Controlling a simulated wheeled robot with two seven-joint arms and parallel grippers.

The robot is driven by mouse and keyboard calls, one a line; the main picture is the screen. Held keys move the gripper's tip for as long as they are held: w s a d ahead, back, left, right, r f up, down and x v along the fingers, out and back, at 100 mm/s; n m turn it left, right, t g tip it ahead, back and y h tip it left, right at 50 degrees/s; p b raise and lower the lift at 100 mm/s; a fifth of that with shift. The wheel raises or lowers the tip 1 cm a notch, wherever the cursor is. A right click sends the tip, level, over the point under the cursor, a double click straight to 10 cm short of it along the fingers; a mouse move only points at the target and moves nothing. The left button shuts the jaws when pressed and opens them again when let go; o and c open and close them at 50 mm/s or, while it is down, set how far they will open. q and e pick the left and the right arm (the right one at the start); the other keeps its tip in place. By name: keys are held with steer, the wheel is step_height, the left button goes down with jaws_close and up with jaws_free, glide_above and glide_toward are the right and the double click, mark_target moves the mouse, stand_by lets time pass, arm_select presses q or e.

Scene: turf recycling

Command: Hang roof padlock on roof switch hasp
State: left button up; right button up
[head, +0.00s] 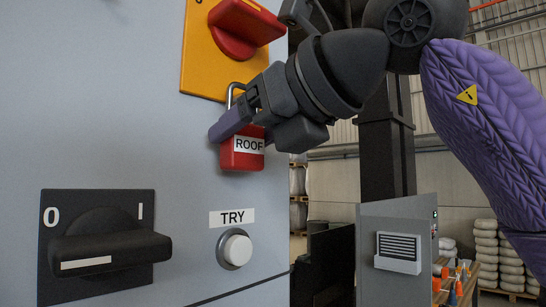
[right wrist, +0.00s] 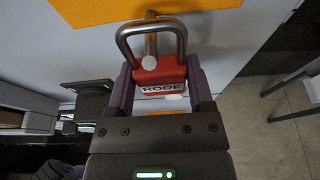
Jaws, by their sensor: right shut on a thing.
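The red padlock (head: 242,153) labelled ROOF hangs upright below the roof switch, a red handle (head: 232,46) on a yellow plate (head: 203,66). My right gripper (head: 236,125) is shut on the padlock body, which also shows between the fingers in the right wrist view (right wrist: 165,78). The steel shackle (right wrist: 124,43) points up towards the yellow plate's lower edge. A brass-coloured bar (right wrist: 151,42) shows within the shackle loop; I cannot tell whether it passes through or lies behind. The hasp is not clear in the head view. My left gripper is not in view.
The grey cabinet face carries a black 0/I rotary switch (head: 107,243) and a white TRY button (head: 237,250) below the padlock. A grey box with a vented panel (head: 398,252) stands to the right. Stacked sacks (head: 486,250) are farther back.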

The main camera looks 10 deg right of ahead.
steer(key=shift+f, duration=0.15)
stand_by(0.4)
steer(key=o, duration=1.3)
steer(key=shift+s, duration=0.1)
